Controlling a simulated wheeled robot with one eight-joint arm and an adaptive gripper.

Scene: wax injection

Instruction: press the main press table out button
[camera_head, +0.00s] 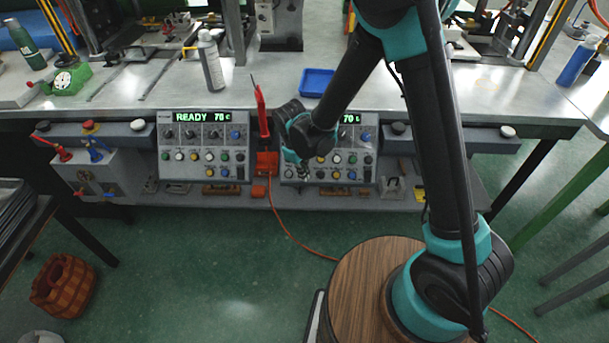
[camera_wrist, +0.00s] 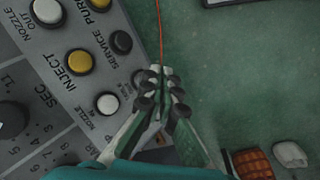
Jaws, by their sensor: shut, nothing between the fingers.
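Two grey control panels hang on the table front. The left panel (camera_head: 175,146) shows "READY 70 C", and the right panel (camera_head: 364,165) is partly hidden by my arm. I cannot read a "main press table out" label. My gripper (camera_head: 304,172) is shut and empty at the lower left of the right panel. A white button (camera_wrist: 107,103), a yellow INJECT button (camera_wrist: 80,62) and a black SERVICE button (camera_wrist: 121,42) are close by.
A red-handled tool (camera_head: 261,112) stands between the panels, with an orange cable (camera_head: 284,222) running to the floor. A spray can (camera_head: 211,62) and a blue tray (camera_head: 316,82) are on the worktable (camera_head: 120,90). A basket (camera_head: 64,287) stands on the floor at left.

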